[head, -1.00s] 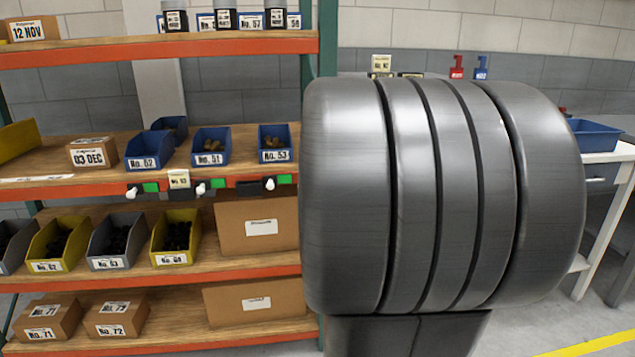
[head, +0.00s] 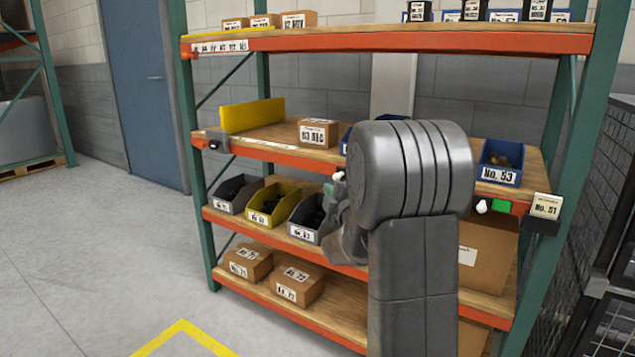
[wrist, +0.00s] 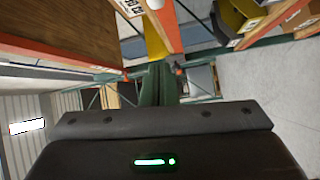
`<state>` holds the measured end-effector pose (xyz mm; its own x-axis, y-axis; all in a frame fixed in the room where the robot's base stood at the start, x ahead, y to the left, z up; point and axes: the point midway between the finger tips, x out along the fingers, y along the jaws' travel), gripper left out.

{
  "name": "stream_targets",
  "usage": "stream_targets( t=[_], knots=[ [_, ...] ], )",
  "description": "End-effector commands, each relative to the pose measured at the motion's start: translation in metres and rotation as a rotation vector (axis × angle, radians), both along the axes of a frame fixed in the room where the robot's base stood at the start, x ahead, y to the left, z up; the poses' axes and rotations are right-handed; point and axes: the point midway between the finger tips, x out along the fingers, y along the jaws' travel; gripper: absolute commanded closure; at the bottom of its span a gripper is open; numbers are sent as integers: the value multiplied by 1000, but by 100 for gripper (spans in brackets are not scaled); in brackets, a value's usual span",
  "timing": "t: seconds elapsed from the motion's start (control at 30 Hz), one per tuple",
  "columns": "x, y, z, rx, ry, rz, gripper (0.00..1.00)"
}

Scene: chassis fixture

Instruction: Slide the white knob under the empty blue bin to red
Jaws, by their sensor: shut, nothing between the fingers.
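A white knob (head: 339,176) on the orange beam of the middle shelf shows just left of my arm in the head view. The blue bin (head: 346,141) above it is almost wholly hidden by my arm, so its inside and the knob's colour patch cannot be seen. My gripper (head: 331,194) is shut and empty, close below and left of that knob; whether they touch I cannot tell.
Blue bin No. 53 (head: 501,163) holds brown pieces; below it are another white knob (head: 481,206) and a green patch (head: 502,206). A card holder (head: 545,212) juts out at the right end. Grey and yellow bins (head: 272,203) sit below. The floor (head: 90,260) at left is clear.

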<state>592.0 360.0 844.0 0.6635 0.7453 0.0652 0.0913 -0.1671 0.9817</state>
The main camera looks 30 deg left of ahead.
Motion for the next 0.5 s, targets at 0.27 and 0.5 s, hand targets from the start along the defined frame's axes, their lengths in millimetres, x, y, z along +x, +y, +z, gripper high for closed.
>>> stream_targets(
  t=[0.27, 0.5],
  knots=[
    [0, 0, 0, 0, 2, -1, 100],
    [13, 14, 0, 0, 2, -1, 100]
  ],
)
